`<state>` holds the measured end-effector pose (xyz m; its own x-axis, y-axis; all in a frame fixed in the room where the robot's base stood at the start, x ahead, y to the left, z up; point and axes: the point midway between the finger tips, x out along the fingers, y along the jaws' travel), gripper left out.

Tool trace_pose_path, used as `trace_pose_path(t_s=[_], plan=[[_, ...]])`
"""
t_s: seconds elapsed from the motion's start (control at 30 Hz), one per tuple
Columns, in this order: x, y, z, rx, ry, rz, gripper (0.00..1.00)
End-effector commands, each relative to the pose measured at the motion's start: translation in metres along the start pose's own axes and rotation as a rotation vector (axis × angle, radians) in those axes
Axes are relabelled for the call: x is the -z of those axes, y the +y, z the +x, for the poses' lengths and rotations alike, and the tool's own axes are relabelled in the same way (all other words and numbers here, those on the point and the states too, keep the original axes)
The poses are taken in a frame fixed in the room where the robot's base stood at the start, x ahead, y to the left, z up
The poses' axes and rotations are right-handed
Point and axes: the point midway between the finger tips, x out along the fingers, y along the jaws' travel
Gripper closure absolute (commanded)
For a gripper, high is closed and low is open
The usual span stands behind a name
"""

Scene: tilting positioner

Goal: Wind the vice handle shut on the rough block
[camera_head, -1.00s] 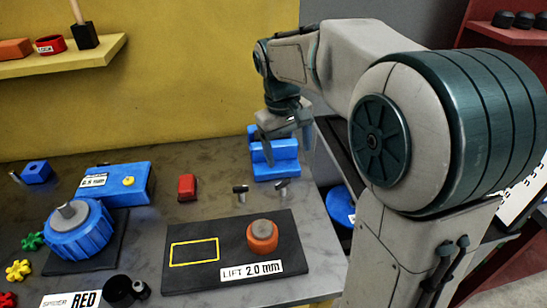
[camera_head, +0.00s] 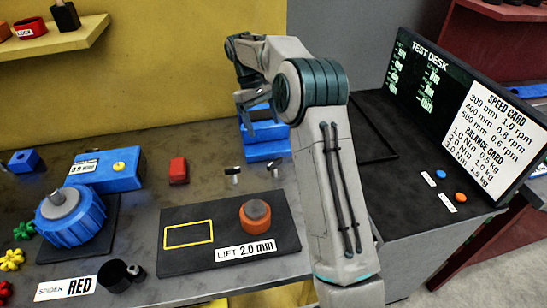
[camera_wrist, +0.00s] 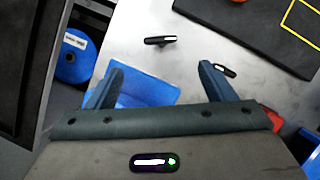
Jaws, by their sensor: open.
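A blue vice-like block (camera_head: 264,152) stands at the back right of the bench. Its blue surface shows between and below the fingers in the wrist view (camera_wrist: 145,88). My gripper (camera_head: 258,115) hangs over it with its fingers apart and nothing seen between them; the open fingers also show in the wrist view (camera_wrist: 160,68). Two small T-shaped bars on posts stand in front of the blue block, a left one (camera_head: 233,171) and a right one (camera_head: 274,168). I cannot tell whether either is the vice handle. My arm hides part of the blue block, and I cannot make out the rough block.
A black plate (camera_head: 230,265) with an orange knob (camera_head: 255,215) lies in front. A red block (camera_head: 178,170), blue box (camera_head: 120,168) and ribbed blue wheel (camera_head: 70,217) stand to the left. A dark test desk (camera_head: 400,190) is at right, past a gap.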

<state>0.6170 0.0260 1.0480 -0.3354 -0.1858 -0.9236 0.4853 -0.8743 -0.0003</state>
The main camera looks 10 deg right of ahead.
Motion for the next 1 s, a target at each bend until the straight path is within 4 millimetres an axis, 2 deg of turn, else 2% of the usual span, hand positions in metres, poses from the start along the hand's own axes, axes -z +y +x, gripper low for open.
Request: trace_pose_path(t_s=[0.4, 0.6, 0.77, 1.0], plan=[[-0.002, 0.000, 0.078, 0.001, -0.003, 0.000, 0.24], [-0.001, 0.000, 0.108, 0.000, -0.001, 0.001, 0.24], [-0.001, 0.000, 0.119, -0.001, 0.000, 0.000, 0.24], [-0.001, 0.000, 0.121, -0.001, 0.001, 0.001, 0.24]])
